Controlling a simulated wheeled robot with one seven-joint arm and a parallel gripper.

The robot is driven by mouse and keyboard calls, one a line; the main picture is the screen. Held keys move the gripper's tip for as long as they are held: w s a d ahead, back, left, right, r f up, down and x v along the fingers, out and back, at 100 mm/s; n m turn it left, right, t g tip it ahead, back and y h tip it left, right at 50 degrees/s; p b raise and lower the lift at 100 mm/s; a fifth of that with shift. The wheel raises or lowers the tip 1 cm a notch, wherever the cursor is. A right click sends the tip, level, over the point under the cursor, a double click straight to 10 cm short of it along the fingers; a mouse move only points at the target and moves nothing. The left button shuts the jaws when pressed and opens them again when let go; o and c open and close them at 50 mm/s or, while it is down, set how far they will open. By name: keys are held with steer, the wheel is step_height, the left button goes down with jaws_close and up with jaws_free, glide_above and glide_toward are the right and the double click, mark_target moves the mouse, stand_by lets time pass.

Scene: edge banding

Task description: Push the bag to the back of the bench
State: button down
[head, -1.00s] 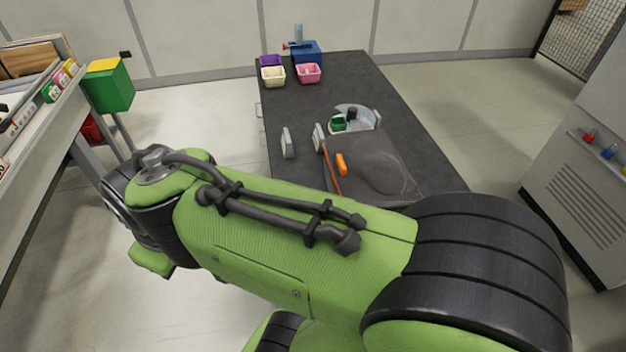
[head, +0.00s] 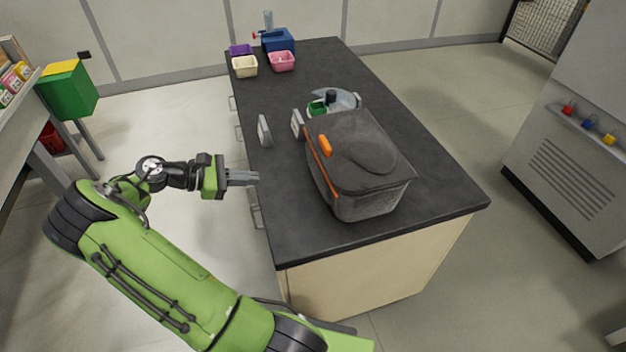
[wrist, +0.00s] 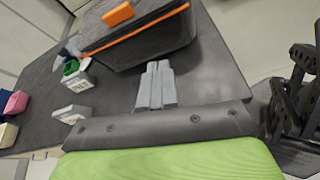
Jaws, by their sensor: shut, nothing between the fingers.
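A dark grey soft bag (head: 365,165) with an orange zip line and an orange tag stands on the dark bench (head: 290,232), near its front right part. In the wrist view the bag (wrist: 150,48) is in front of the fingers, with a strip of bench top between. My gripper (head: 256,178) is at the left edge of the bench, left of the bag and apart from it, pointing right. Its fingers show shut and empty in the wrist view (wrist: 157,68).
Two grey-white upright pieces (head: 264,131) (head: 297,125) stand left of the bag. A round clear tray (head: 345,100) with a green item lies behind it. Purple, cream (head: 245,67) and pink (head: 282,62) bins and a blue box (head: 278,40) stand at the far end. The bench's right side is clear.

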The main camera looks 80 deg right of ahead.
mark_target(391, 153)
steer(key=s+d+f+n+g+h+b, duration=0.1)
steer(key=s+d+f+g, duration=0.3)
steer(key=s+d, duration=0.6)
steer(key=s+n+b, duration=0.1)
steer(key=s, duration=0.3)
steer(key=shift+f+n+h, duration=0.15)
steer(key=shift+n+h, duration=0.15)
steer(key=shift+h, duration=0.1)
steer(key=p+x, duration=0.1)
steer(key=x, duration=2.2)
steer(key=shift+a, duration=0.1)
steer(key=shift+w, duration=0.1)
